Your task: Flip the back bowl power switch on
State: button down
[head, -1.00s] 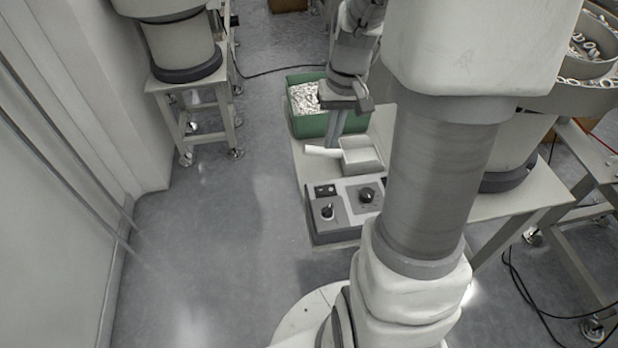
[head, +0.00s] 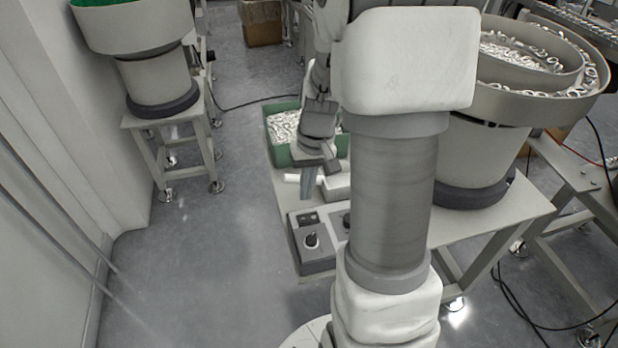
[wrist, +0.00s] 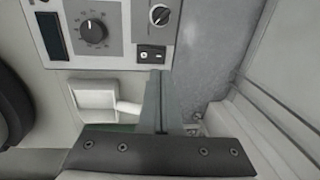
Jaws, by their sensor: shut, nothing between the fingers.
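A grey control box (head: 322,262) stands on the table's near end. A small black rocker switch plate (head: 309,218) sits on its top, behind a dark knob (head: 311,240). In the wrist view my gripper's fingertips (wrist: 160,74) appear just below the plate; contact cannot be told.
A white scoop (head: 336,187) lies behind the box, near my fingers. A green bin (head: 276,150) of small parts is farther back. A bowl feeder (head: 470,150) stands at the right, another (head: 150,75) at the back left. Open floor lies left of the table.

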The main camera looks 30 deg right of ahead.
aim_at(302, 218)
jog(key=f, duration=0.2)
jog(key=f+b, duration=0.1)
jog(key=f, duration=0.3)
jog(key=shift+w+a+f, duration=0.1)
jog(key=shift+a+f, duration=0.25)
jog(key=shift+a+f+b, duration=0.1)
jog(key=shift+f+b, duration=0.15)
jog(key=shift+b, duration=0.2)
jog(key=shift+r, duration=0.1)
jog(key=shift+s+d+r, duration=0.2)
jog(key=shift+d, duration=0.6)
